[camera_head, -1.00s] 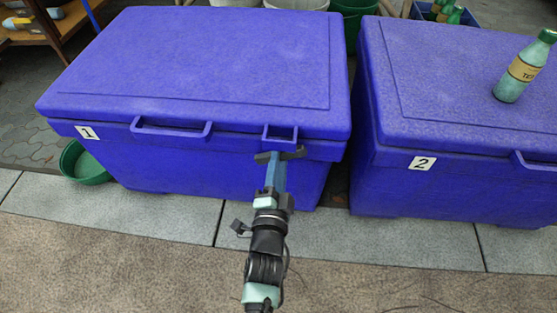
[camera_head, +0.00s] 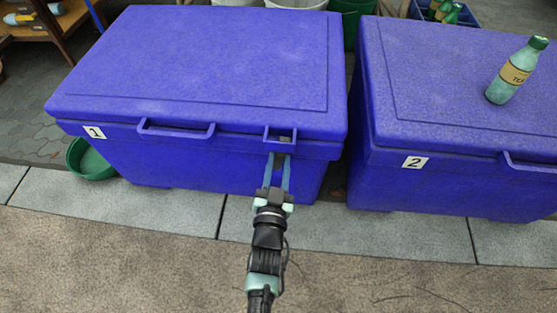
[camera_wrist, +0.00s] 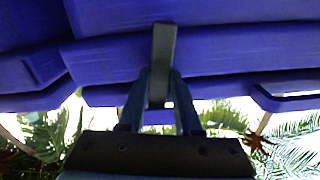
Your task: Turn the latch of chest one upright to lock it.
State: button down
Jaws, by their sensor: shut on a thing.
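Chest one (camera_head: 200,65) is the blue chest with a "1" label on the left in the head view; its lid is down. The latch (camera_wrist: 162,60) is a narrow dark grey bar, standing along the vertical of the wrist view against the blue chest. In the head view it is mostly hidden near the right-hand lid handle. My gripper (camera_head: 279,157) is at the chest front below that handle. Its two fingers, also in the wrist view (camera_wrist: 161,85), sit on either side of one end of the latch, shut on it.
Chest two (camera_head: 450,90) stands close on the right, with a green-capped bottle (camera_head: 515,70) on its lid. A green bowl (camera_head: 88,160) lies on the ground at chest one's left. The paving in front (camera_head: 120,215) is clear.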

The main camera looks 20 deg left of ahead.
jog(key=shift+n, duration=1.1)
jog(key=c, duration=0.6)
grip_release()
jog(key=p+v, duration=0.6)
jog(key=v, duration=0.7)
